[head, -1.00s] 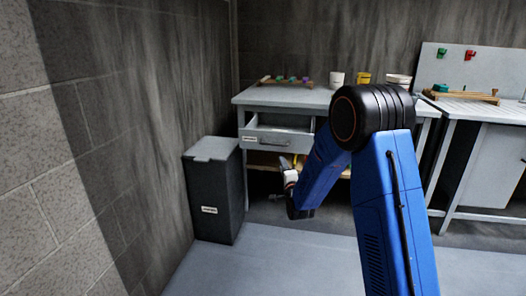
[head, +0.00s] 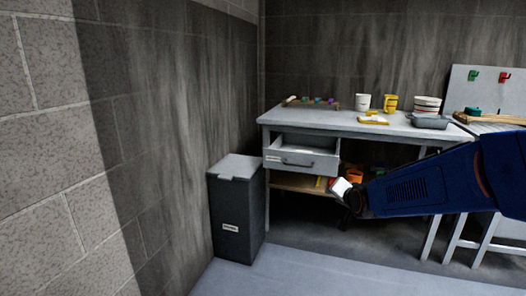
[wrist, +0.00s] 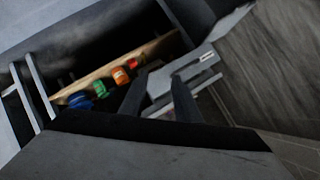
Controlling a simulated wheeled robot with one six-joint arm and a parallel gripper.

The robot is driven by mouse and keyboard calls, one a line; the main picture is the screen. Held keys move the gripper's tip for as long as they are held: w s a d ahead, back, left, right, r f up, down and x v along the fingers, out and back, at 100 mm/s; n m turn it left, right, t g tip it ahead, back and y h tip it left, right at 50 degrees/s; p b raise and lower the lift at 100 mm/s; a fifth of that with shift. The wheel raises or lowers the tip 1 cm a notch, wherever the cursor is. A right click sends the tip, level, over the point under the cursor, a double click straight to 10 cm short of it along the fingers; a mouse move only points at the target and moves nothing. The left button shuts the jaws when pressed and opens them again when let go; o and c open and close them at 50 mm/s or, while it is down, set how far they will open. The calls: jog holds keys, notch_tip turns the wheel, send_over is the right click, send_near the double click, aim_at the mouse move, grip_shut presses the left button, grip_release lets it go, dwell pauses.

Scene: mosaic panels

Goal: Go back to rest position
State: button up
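My blue arm (head: 420,187) reaches in from the right edge of the head view. The arm's end with its white part (head: 342,187) shows in front of the workbench; the fingers cannot be made out there. In the wrist view my gripper (wrist: 158,88) has two dark fingers standing apart, with nothing seen between them. The view past them is tilted and shows the bench's open drawer (wrist: 193,70) and its lower shelf (wrist: 150,49).
A dark lidded bin (head: 237,215) stands left of the workbench (head: 345,122). The drawer (head: 300,158) is pulled out. A white cup (head: 362,102), a yellow container (head: 391,103) and a grey tray (head: 430,122) stand on top. The floor in front is clear.

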jog(key=s+d+f+n+g, duration=0.1)
jog(key=s+n+g, duration=0.1)
jog(key=s, duration=1)
jog(key=s+d+f+n+g, duration=0.1)
jog(key=s+d+n+g, duration=0.1)
jog(key=s, duration=1.1)
jog(key=s+d+f+n+g, duration=0.1)
jog(key=s+n+g, duration=0.2)
jog(key=s, duration=1)
jog(key=shift+s+d+f+n+g+h, duration=0.2)
jog(key=shift+s+d+n+g+h, duration=0.1)
jog(key=shift+n+h, duration=0.15)
jog(key=shift+w, duration=0.1)
